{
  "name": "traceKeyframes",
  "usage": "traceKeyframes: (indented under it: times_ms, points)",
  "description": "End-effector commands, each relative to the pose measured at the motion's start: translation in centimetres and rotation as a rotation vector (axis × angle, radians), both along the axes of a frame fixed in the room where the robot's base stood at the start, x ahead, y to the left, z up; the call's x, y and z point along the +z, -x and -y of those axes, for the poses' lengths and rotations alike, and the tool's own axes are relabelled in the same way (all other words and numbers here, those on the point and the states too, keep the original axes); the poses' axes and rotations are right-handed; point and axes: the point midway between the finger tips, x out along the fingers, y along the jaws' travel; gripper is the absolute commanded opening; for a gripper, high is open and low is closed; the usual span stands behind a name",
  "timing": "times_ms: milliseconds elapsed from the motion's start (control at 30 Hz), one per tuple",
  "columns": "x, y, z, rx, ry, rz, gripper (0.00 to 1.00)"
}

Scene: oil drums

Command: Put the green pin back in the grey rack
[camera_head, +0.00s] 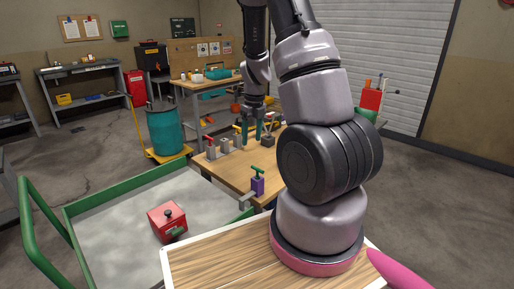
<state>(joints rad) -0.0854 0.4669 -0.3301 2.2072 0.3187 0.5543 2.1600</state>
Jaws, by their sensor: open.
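My gripper (251,136) is open, pointing down over the far part of the wooden workbench (232,172). Its two teal fingers are apart, and I see nothing clearly held between them. Several small grey upright blocks (224,146), which look like the grey rack, stand just left of my gripper. One carries a red T-shaped handle (209,140). Another green T-shaped pin (255,170) stands in a purple block (258,186) at the bench's near edge. I cannot tell which is the task's pin.
A dark block (267,141) sits right of my gripper. A green-rimmed cart (110,205) with a red box (167,222) stands front left. A teal drum (165,130) stands behind it. My arm hides the bench's right side.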

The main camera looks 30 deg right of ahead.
Motion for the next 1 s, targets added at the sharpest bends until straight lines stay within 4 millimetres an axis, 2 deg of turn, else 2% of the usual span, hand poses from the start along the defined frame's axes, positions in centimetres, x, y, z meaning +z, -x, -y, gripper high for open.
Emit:
traceKeyframes:
  times_ms: [33,100,267,467,800,1000]
  points:
    - [-1.6,0.1,0.6,-0.074,0.010,-0.027,0.62]
    - [-3.2,0.1,1.3,-0.161,0.023,-0.049,0.62]
    - [-5.0,0.2,2.0,-0.262,0.038,-0.071,0.62]
    - [-7.4,0.3,2.1,-0.272,0.039,-0.074,0.62]
    - [-13.3,0.4,2.1,-0.272,0.037,-0.074,0.62]
    - [-15.2,0.2,2.0,-0.269,0.038,-0.071,0.62]
